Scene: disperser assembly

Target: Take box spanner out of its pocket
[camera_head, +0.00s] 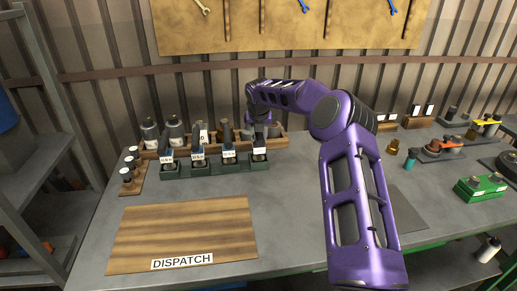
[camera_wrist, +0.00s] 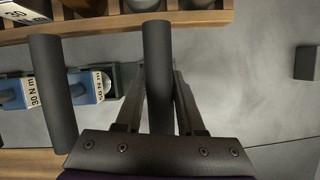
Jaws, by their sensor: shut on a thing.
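My gripper (camera_wrist: 158,75) is shut on a dark grey cylinder, the box spanner (camera_wrist: 157,40), which stands between the two fingers in the wrist view. In the head view my gripper (camera_head: 260,122) is at the right end of the wooden rack (camera_head: 284,142), behind the green labelled holders (camera_head: 214,168). The arm's end hides much of the spanner there. I cannot tell whether the spanner's lower end is still in its pocket. A similar dark cylinder (camera_wrist: 52,90) stands apart to its left in the wrist view.
Bottles (camera_head: 150,133) and handled tools fill the rack's left. Small jars (camera_head: 130,165) stand on a wooden strip at left. A wooden DISPATCH board (camera_head: 185,232) lies bare in front. Other parts and a green box (camera_head: 480,188) are at right.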

